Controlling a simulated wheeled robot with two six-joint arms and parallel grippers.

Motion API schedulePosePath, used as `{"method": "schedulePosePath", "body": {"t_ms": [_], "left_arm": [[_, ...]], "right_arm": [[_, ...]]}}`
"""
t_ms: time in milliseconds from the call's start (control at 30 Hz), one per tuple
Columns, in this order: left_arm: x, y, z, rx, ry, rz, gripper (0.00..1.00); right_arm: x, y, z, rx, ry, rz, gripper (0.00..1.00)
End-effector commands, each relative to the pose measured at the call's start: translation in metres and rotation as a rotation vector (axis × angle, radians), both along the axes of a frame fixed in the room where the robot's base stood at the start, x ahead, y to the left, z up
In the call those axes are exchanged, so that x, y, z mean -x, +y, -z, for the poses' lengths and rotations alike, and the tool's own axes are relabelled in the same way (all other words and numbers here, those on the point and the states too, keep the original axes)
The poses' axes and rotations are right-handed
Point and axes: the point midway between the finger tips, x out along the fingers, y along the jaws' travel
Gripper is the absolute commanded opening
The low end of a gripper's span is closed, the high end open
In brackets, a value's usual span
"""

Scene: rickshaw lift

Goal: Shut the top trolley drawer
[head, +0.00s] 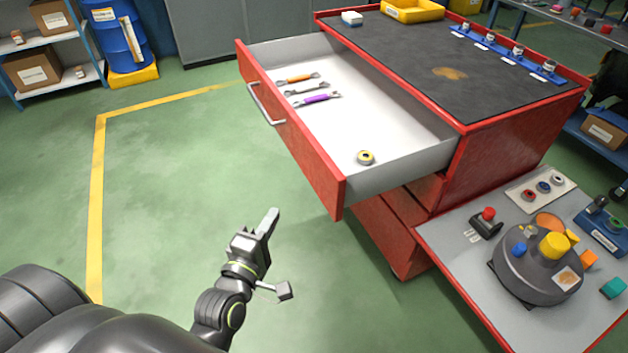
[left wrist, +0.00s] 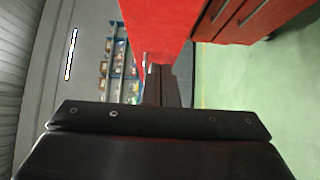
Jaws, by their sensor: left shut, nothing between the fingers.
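The red trolley's top drawer (head: 400,115) stands pulled far out, with a red front panel (head: 290,130) and a silver bar handle (head: 264,104). Inside lie an orange-handled wrench (head: 297,78), a plain wrench (head: 306,88), a purple-handled wrench (head: 317,99) and a small yellow roll (head: 365,157). My left gripper (head: 270,220) is shut and empty, in front of and below the drawer front, apart from it in the head view. In the left wrist view its fingers (left wrist: 160,85) point toward a red panel (left wrist: 155,25). My right gripper is in neither view.
A grey-topped side table (head: 450,265) with a round dark device (head: 540,265) stands at the right. The trolley's dark top (head: 440,60) carries a yellow tray (head: 412,9). Shelves (head: 45,55) and a blue drum (head: 118,35) stand back left. Green floor left of the drawer is clear.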

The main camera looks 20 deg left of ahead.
Motion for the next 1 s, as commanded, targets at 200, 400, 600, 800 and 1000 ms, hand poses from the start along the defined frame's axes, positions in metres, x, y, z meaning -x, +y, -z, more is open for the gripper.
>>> {"method": "schedulePosePath", "body": {"t_ms": [200,400,600,800,1000], "left_arm": [[-0.025,0.002,-0.003,-0.005,0.000,0.003,0.00],[-0.051,0.004,-0.001,-0.007,0.001,0.003,0.00],[-0.084,0.006,0.000,-0.007,0.000,0.003,0.00],[-0.111,-0.006,-0.001,0.000,0.001,0.001,0.00],[-0.124,-0.017,0.000,-0.003,0.003,0.001,0.00]], "right_arm": [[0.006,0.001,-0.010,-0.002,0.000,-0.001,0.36],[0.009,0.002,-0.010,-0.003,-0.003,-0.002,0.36],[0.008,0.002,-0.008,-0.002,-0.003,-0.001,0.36],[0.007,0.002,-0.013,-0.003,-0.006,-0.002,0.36],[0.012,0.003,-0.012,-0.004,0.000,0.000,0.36]]}}
